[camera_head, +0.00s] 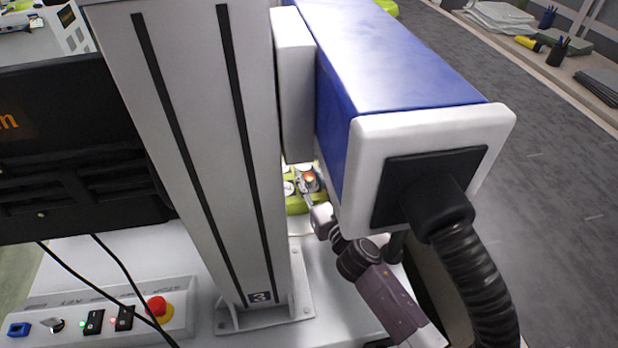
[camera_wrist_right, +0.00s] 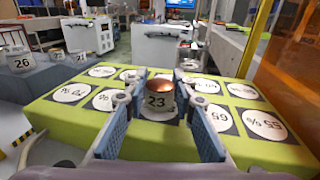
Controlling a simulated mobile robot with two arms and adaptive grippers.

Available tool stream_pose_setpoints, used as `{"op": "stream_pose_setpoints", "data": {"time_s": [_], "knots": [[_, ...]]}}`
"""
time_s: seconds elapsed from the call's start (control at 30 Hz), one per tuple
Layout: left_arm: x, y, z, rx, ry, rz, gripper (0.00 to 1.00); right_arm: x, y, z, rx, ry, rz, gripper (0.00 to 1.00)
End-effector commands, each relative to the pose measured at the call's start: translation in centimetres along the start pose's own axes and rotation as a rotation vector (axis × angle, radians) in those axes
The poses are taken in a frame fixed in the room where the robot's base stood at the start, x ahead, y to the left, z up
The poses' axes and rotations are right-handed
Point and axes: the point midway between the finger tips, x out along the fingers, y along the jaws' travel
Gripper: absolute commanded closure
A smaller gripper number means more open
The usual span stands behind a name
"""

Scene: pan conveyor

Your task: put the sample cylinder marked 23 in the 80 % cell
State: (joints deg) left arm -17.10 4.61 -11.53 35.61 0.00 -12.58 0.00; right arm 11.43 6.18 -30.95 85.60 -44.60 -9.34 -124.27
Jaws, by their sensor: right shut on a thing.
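The sample cylinder marked 23 (camera_wrist_right: 159,98) is pale with a copper-coloured top and stands upright in the right wrist view. My right gripper (camera_wrist_right: 158,90) is shut on it, one finger at each side. It is over the green board (camera_wrist_right: 147,145), at a dark square cell; I cannot tell whether its base touches. The cylinder's label faces the camera. The 80 % cell label cannot be made out. In the head view, my right gripper (camera_head: 307,190) and an orange-topped cylinder (camera_head: 309,179) show small behind the column, mostly hidden. My left gripper is not in view.
Around the cylinder are several white labelled cells, including one reading 55 % (camera_wrist_right: 265,125) and one starting with 65 (camera_wrist_right: 218,118). Cylinder 26 (camera_wrist_right: 19,62) stands at the left. In the head view, a grey column (camera_head: 195,150) and a blue-and-white unit (camera_head: 400,80) block much.

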Motion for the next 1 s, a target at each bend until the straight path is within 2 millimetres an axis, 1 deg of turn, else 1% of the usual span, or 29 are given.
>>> {"op": "stream_pose_setpoints", "data": {"time_s": [0.07, 0.2, 0.23, 0.37, 0.6, 0.77, 0.87, 1.0], "knots": [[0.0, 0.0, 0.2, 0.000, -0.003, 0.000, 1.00, 0.0, 0.0, 0.1, 0.000, -0.001, 0.000, 1.00], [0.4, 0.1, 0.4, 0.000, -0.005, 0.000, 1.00, 0.0, 0.0, -0.4, 0.000, -0.001, 0.000, 1.00], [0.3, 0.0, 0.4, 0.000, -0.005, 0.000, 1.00, 0.0, 0.0, -0.3, 0.000, 0.000, 0.000, 0.74], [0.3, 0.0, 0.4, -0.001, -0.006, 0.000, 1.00, 0.0, 0.0, -0.3, 0.000, 0.000, 0.000, 0.59], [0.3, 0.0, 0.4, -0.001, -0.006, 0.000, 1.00, 0.0, 0.0, -0.3, 0.000, 0.000, 0.000, 0.58], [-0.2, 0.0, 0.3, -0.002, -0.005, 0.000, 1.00, -0.1, 0.0, 0.2, 0.000, 0.001, 0.000, 0.58], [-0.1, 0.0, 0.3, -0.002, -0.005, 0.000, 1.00, -1.5, -0.1, -0.1, -0.002, 0.002, 0.001, 0.58], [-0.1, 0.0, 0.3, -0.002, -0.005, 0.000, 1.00, -4.2, 0.0, -0.2, -0.001, 0.003, 0.001, 0.58]]}}
